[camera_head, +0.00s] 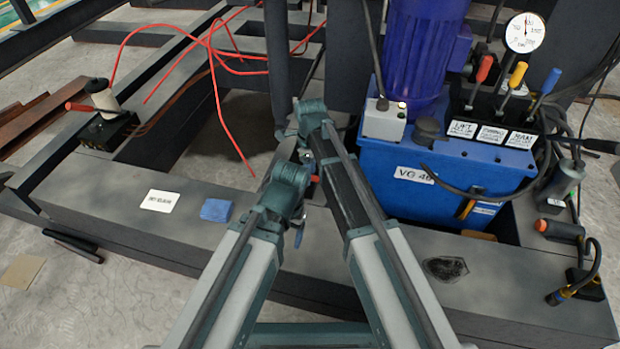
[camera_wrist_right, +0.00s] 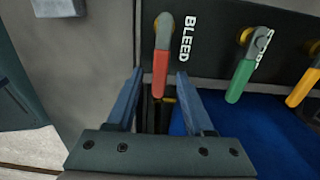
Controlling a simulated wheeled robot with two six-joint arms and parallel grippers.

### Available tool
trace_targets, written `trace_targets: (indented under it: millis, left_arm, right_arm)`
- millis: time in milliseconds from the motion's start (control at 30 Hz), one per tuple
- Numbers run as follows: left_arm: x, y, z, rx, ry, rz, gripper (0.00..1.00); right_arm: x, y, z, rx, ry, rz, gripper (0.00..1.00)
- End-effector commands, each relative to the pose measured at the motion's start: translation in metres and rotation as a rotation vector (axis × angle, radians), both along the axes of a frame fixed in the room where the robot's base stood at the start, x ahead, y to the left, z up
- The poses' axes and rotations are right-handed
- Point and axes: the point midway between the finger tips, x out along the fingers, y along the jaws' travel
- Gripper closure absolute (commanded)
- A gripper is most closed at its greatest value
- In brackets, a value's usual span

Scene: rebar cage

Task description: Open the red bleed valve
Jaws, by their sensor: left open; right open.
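The red bleed valve handle (camera_wrist_right: 161,75) hangs straight down from its pivot beside the white BLEED label in the right wrist view. My right gripper (camera_wrist_right: 160,76) is open, its two blue fingers on either side of the handle's lower part. I see a gap on both sides; whether the handle is fully between the fingers in depth I cannot tell. In the head view my right gripper (camera_head: 305,152) is mostly hidden by its own wrist. My left gripper (camera_head: 298,236) is lower, below its wrist, open and apparently empty. The valve is not clearly visible in the head view.
A green handle (camera_wrist_right: 240,80) and a yellow handle (camera_wrist_right: 303,86) sit right of the red one. The blue power unit (camera_head: 400,205) with a gauge (camera_head: 526,33) and levers stands right of my arms.

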Motion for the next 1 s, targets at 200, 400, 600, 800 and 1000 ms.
trace_targets:
  millis: [200,400,600,800,1000]
  left_arm:
    - [-0.0001,0.0,-0.0011,0.0,0.0,0.001,0.26]
    - [-0.0001,0.0,-0.0011,0.0,0.0,0.001,0.26]
    - [-0.0001,0.0,-0.0011,0.0,0.0,0.0,0.26]
    - [-0.0001,0.0,-0.0012,0.0,0.0,0.0,0.26]
    - [-0.0001,0.0,-0.0012,0.0,0.0,0.0,0.26]
  right_arm:
    - [0.0,0.0,-0.0011,0.0,0.0,0.0,0.47]
    - [0.0,0.0,-0.0011,0.0,0.0,0.0,0.71]
    - [-0.0001,0.0,-0.0012,0.0,0.0,0.0,1.0]
    - [0.0,0.0,-0.0012,0.0,0.0,0.0,1.0]
    - [0.0,0.0,-0.0012,0.0,0.0,0.0,1.0]
